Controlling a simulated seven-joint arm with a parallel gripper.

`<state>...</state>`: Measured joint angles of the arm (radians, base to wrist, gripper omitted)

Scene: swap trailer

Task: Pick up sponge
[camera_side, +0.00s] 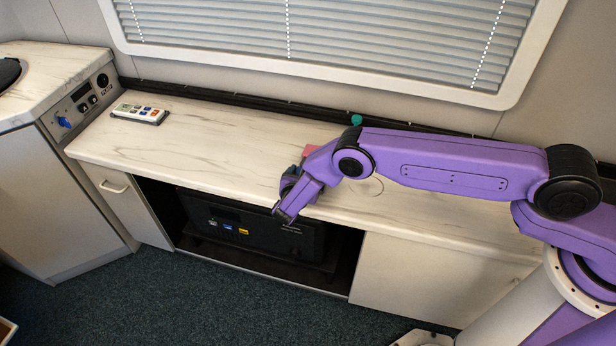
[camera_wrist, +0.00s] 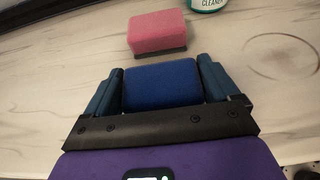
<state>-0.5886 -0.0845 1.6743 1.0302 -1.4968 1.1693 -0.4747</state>
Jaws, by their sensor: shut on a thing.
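My gripper (camera_wrist: 160,67) is shut on a blue sponge-like block (camera_wrist: 161,86), with one dark finger on each side of it. In the side view my gripper (camera_side: 290,182) is over the front part of the counter, and the arm mostly hides what it holds. I cannot tell whether the blue block touches the counter. A pink sponge (camera_wrist: 157,31) with a dark underside lies just beyond the blue block, apart from my fingers. In the side view only a bit of the pink sponge (camera_side: 309,150) shows behind my wrist.
A black box (camera_side: 255,222) sits in the open shelf below.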

